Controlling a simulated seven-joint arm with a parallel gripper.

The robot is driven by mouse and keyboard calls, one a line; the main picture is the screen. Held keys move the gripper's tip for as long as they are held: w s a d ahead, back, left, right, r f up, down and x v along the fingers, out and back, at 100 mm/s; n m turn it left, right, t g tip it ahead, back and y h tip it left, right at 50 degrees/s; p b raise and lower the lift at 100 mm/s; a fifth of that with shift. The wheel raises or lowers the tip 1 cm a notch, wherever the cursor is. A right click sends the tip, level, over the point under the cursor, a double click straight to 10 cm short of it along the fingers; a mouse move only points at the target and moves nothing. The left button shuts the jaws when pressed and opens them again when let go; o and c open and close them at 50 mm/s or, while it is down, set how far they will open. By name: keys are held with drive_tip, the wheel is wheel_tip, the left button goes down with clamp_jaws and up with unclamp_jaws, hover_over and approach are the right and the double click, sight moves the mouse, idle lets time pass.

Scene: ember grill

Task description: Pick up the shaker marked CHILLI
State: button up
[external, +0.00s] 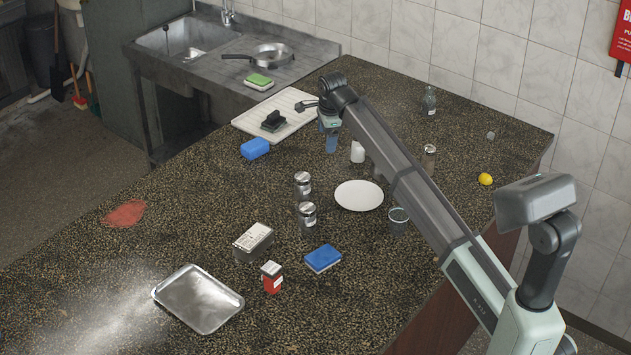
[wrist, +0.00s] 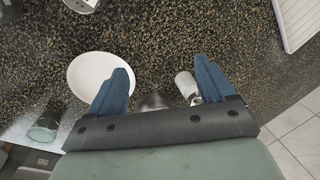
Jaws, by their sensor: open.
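I cannot read CHILLI on any shaker; the labels are too small. Two metal-lidded shakers stand near the middle of the counter in the external view, one farther (external: 303,184) and one nearer (external: 307,220). Another lidded jar (external: 430,157) stands right of my arm. A small white container (external: 358,152) stands close to my gripper (external: 330,138). In the wrist view, my gripper (wrist: 162,66) is open and holds nothing. A white cylinder (wrist: 186,85) shows near the right finger, and a dark metallic thing (wrist: 152,100) shows between the fingers, partly hidden by the gripper body.
A white board (external: 300,100) lies behind my gripper. The left counter is mostly clear.

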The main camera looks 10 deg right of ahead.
drive_tip(key=m+g, duration=0.1)
drive_tip(key=g, duration=0.1)
hover_over(302, 176)
drive_tip(key=shift+w+a+r, duration=0.15)
drive_tip(key=shift+w+r, duration=0.15)
drive_tip(key=shift+s+a+f, duration=0.1)
drive_tip(key=shift+s+a, duration=0.05)
drive_tip(key=shift+s, duration=0.05)
wheel_tip(302, 176, down, 8)
drive_tip(key=shift+f, duration=0.2)
drive_tip(key=shift+d+f, duration=0.25)
drive_tip(key=shift+f, duration=0.5)
drive_tip(key=shift+d+f, duration=0.1)
drive_tip(key=shift+f, duration=1.75)
drive_tip(key=shift+c, duration=0.3)
drive_tip(key=c, duration=1.1)
